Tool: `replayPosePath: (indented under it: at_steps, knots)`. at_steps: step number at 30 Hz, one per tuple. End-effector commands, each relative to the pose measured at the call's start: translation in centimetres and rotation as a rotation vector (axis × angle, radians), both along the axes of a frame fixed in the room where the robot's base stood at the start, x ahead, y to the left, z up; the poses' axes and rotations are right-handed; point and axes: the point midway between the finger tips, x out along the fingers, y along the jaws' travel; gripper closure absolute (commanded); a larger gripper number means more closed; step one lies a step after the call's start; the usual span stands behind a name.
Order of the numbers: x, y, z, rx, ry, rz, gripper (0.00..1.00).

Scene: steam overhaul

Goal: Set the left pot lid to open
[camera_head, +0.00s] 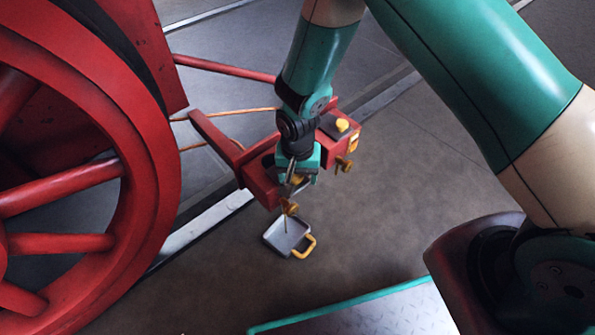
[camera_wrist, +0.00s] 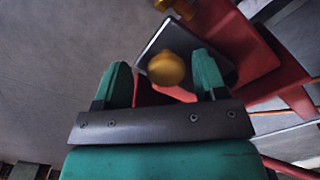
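The left pot lid is a dark plate (camera_wrist: 200,42) with a round yellow knob (camera_wrist: 166,68) in the wrist view. In the head view my arm mostly hides the lid; a bit of yellow (camera_head: 297,181) shows by the fingertips. My gripper (camera_wrist: 163,78) is open, its two green fingers standing on either side of the knob with gaps visible. In the head view my gripper (camera_head: 295,183) points down at the near end of the red pot housing (camera_head: 259,185). I cannot tell whether the lid is tilted.
A second dark lid (camera_head: 334,127) with a yellow knob sits to the right. Brass taps (camera_head: 343,164) stick out of the housing's front. A grey tray (camera_head: 277,240) with a yellow handle is below. A large red wheel (camera_head: 150,190) stands left.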

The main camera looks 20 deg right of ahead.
Motion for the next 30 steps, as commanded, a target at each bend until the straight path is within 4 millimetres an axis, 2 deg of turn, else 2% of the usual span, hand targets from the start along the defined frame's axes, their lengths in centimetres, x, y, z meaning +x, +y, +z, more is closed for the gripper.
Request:
replayPosePath:
  at_steps: [7, 11, 24, 30]
  knots:
    - [0.2, 0.1, 0.4, 0.004, -0.005, 0.001, 0.35]
    - [0.2, 0.1, 2.2, 0.004, -0.006, 0.000, 0.35]
    - [0.2, 0.1, 13.1, 0.004, -0.007, 0.000, 0.35]
    - [0.1, 0.1, 16.3, 0.002, -0.003, 0.000, 0.35]
